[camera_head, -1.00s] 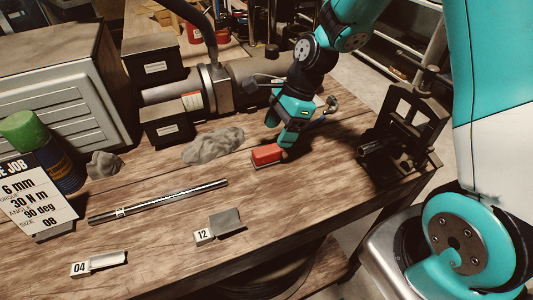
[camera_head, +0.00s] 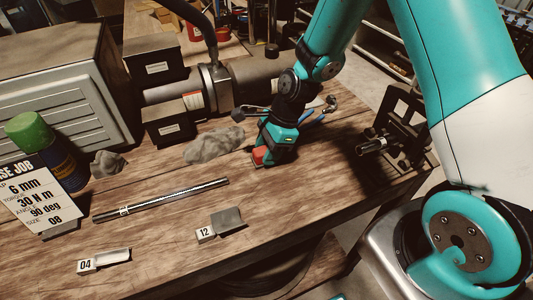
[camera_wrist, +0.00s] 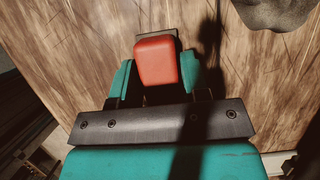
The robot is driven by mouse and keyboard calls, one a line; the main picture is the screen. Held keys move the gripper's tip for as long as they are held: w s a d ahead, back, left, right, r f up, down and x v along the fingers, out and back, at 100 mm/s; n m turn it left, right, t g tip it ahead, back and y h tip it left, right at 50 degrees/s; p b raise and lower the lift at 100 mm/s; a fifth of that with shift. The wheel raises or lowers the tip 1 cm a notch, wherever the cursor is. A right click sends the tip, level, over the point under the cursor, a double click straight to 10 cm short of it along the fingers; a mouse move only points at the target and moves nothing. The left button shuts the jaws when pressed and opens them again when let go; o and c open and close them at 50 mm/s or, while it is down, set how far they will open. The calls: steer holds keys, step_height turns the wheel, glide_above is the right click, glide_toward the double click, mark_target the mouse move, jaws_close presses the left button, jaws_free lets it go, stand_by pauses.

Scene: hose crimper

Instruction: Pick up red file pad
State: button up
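The red file pad (camera_head: 260,155) sits on the wooden workbench with my gripper (camera_head: 275,152) down over it. In the head view, part of the pad shows red at the gripper's left side, and the rest is hidden. In the wrist view, the red pad (camera_wrist: 156,61) lies between the two teal fingers of my gripper (camera_wrist: 157,78), with a dark grey edge behind it. One finger stands at each side, very close to the pad. I cannot tell whether they press on it.
A grey lump (camera_head: 213,145) lies left of my gripper. A blue-handled tool (camera_head: 320,112) lies behind it, and a black clamp stand (camera_head: 397,130) stands to the right. A metal rod (camera_head: 160,200) and tag 12 (camera_head: 206,233) lie in front on the workbench (camera_head: 150,255).

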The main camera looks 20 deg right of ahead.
steer(key=c, duration=0.3)
steer(key=shift+r, duration=0.2)
step_height(320, 180, up, 20)
steer(key=shift+f+b, duration=0.15)
steer(key=shift+b, duration=0.35)
